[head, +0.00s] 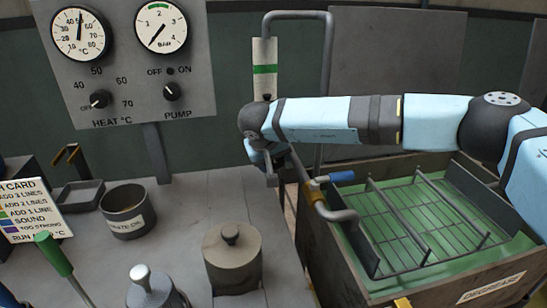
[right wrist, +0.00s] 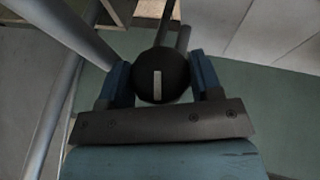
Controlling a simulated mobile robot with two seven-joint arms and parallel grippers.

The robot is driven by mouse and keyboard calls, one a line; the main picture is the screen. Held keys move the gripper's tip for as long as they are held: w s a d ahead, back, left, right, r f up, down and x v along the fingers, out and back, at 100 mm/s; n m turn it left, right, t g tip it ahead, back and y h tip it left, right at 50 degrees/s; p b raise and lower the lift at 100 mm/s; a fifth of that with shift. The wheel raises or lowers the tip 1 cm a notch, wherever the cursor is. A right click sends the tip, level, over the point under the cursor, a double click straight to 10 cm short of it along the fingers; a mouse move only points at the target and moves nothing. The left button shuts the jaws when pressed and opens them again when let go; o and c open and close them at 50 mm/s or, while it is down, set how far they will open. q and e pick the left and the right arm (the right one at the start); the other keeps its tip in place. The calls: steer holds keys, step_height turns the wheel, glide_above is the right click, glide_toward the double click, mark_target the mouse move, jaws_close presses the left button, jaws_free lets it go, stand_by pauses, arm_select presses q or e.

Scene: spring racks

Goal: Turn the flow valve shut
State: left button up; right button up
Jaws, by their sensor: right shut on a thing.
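My right gripper (head: 264,160) is at the back edge of the grey bench in the head view, under the flow tube. In the right wrist view its two blue fingers (right wrist: 162,80) are shut on a round black knob with a white line, which I take as the flow valve (right wrist: 157,76). The white line runs up and down in that view. In the head view my wrist hides this knob. The flow tube (head: 264,55), pale with a green band, stands just above. My left gripper is not in view.
A curved pipe spout (head: 325,208) with a blue lever (head: 332,178) hangs over a wooden tank (head: 317,262) with a wire rack in green liquid. A gauge panel (head: 127,75) is at left. Cans, including a lidded pot (head: 232,255), stand on the bench (head: 186,205).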

steer(key=shift+s+d+f+g+y, duration=0.15)
steer(key=shift+f+g+y, duration=0.3)
steer(key=shift+y, duration=0.65)
arm_select(q)
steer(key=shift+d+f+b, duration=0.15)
steer(key=shift+b, duration=0.35)
arm_select(e)
steer(key=shift+m+y, duration=0.4)
steer(key=shift+y, duration=0.2)
steer(key=shift+r, duration=0.1)
steer(key=o, duration=0.9)
steer(key=shift+w, duration=0.2)
steer(key=shift+c, duration=0.2)
steer(key=shift+w+r, duration=0.1)
steer(key=shift+r, duration=0.05)
steer(key=shift+r, duration=0.1)
